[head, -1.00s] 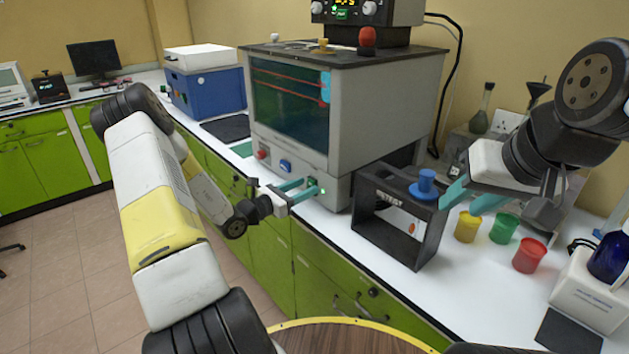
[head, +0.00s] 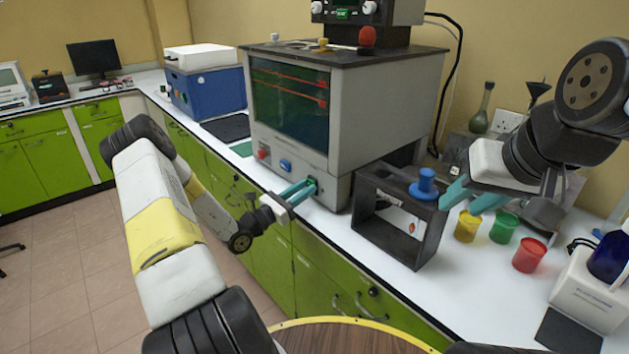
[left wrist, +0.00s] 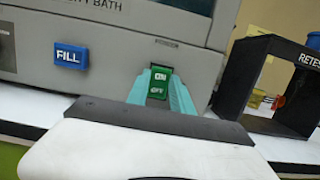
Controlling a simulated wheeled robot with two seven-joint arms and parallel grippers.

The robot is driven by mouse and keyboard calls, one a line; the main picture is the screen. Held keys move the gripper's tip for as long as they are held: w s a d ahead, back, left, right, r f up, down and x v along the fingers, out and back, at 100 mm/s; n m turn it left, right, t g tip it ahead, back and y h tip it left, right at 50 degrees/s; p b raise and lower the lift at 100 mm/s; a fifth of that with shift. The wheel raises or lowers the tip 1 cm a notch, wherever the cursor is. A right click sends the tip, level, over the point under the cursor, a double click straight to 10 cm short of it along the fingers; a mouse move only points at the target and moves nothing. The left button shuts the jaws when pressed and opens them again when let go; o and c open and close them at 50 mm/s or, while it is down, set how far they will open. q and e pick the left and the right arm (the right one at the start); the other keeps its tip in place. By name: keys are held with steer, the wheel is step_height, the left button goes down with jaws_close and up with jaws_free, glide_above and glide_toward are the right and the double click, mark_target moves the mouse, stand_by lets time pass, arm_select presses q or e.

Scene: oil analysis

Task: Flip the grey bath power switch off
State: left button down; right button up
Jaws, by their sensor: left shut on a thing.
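The grey bath (head: 390,110) stands on the white bench, with a dark window in front. Its power switch is a small green rocker (left wrist: 158,83) marked ON above OFF, at the lower right of its front panel in the left wrist view. My left gripper (head: 307,188) is at the panel's lower right corner, its teal fingers on both sides of the switch and shut on it. In the head view the fingers largely hide the switch. My right gripper (head: 460,203) is open, with its fingers apart, beside a blue-knobbed item (head: 424,184) on the black stand.
A blue FILL button (left wrist: 71,54) is left of the switch, and a red button (head: 263,154) is further left. The black RETEST stand (head: 437,243) is close on the right. Yellow, green and red cups (head: 529,255) stand beyond it.

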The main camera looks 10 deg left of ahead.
arm_select(q)
steer(key=shift+f+t+h, duration=0.25)
steer(key=shift+t+h, duration=0.45)
steer(key=shift+t, duration=0.2)
steer(key=c, duration=1.1)
jaws_free()
steer(key=v, duration=0.8)
